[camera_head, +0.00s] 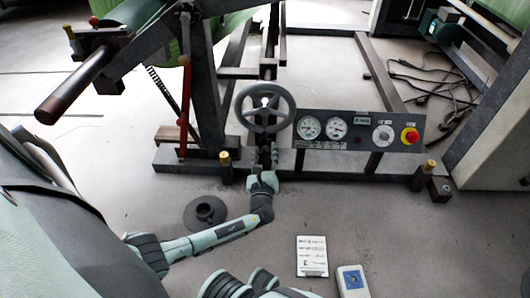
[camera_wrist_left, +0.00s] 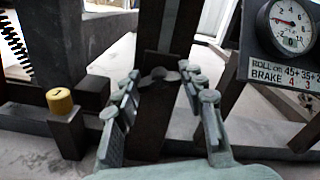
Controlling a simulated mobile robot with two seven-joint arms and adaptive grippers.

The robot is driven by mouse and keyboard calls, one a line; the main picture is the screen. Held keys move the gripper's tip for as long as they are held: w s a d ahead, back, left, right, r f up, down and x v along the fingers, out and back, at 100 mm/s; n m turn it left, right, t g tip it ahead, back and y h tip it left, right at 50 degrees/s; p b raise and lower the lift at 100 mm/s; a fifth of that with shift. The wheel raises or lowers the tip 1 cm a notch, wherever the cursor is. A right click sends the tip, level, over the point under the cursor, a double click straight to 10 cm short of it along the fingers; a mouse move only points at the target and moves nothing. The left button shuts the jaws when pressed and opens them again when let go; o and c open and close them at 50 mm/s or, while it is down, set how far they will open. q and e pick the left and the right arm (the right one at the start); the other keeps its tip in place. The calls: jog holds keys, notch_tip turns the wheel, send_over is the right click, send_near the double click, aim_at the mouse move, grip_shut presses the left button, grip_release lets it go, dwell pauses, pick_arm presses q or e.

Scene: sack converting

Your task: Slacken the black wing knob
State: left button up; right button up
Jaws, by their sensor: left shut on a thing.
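The wing knob (camera_wrist_left: 158,77) shows in the left wrist view as a small grey-looking, two-lobed shape on the front of a dark upright post. My left gripper (camera_wrist_left: 160,80) has one finger on each side of it and is shut on it. In the head view my left gripper (camera_head: 265,158) is at the post just below the grey handwheel (camera_head: 266,108). The knob itself is hidden or too small to make out there. My right gripper is not in view.
A gauge panel (camera_head: 358,131) with a red stop button is right of the handwheel. A yellow-capped stub (camera_wrist_left: 60,103) stands left of the gripper. A red lever (camera_head: 184,105) is farther left. A round dark base (camera_head: 205,212), a printed sheet (camera_head: 312,256) and a grey box (camera_head: 352,281) lie in front.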

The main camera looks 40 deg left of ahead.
pick_arm(q)
jog(key=shift+w+a, duration=0.1)
jog(key=o, duration=1.2)
jog(key=shift+c, duration=0.2)
